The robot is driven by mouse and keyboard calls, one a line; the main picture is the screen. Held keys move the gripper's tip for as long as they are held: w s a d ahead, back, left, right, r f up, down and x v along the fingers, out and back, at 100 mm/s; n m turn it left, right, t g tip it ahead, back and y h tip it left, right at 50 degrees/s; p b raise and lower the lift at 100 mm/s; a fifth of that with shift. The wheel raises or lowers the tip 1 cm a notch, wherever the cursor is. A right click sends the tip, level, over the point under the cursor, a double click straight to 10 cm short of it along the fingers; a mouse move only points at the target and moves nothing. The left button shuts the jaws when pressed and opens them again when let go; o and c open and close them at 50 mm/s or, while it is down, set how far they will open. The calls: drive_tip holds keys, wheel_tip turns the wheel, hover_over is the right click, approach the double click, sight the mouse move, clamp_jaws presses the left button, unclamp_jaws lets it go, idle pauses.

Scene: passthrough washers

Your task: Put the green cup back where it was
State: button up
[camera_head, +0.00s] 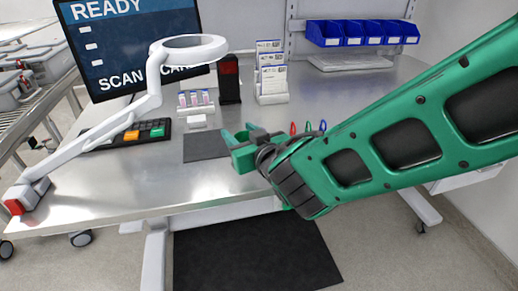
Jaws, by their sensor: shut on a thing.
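My gripper (234,148) is at the end of my green arm, which reaches in from the right. It is over the front middle of the steel table (130,183), near a dark mat (203,147). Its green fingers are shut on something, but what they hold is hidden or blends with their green. I cannot make out a separate green cup anywhere in view. My arm hides part of the table's right side.
A white ring-headed lamp arm (146,100) crosses the left side before a screen (130,40). A keypad (130,135), small vials (195,99), a black stand (229,80), a card holder (271,75) and blue bins (360,33) stand behind. The front left of the table is clear.

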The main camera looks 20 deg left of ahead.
drive_tip(key=w+d+f, duration=0.2)
drive_tip(key=w, duration=0.1)
drive_tip(key=w+d+f, duration=0.1)
drive_tip(key=shift+w+f, duration=0.15)
drive_tip(key=shift+w, duration=0.05)
drive_tip(key=shift+f, duration=2)
drive_tip(key=o, duration=1)
drive_tip(key=shift+f, duration=0.1)
drive_tip(key=shift+o, duration=0.2)
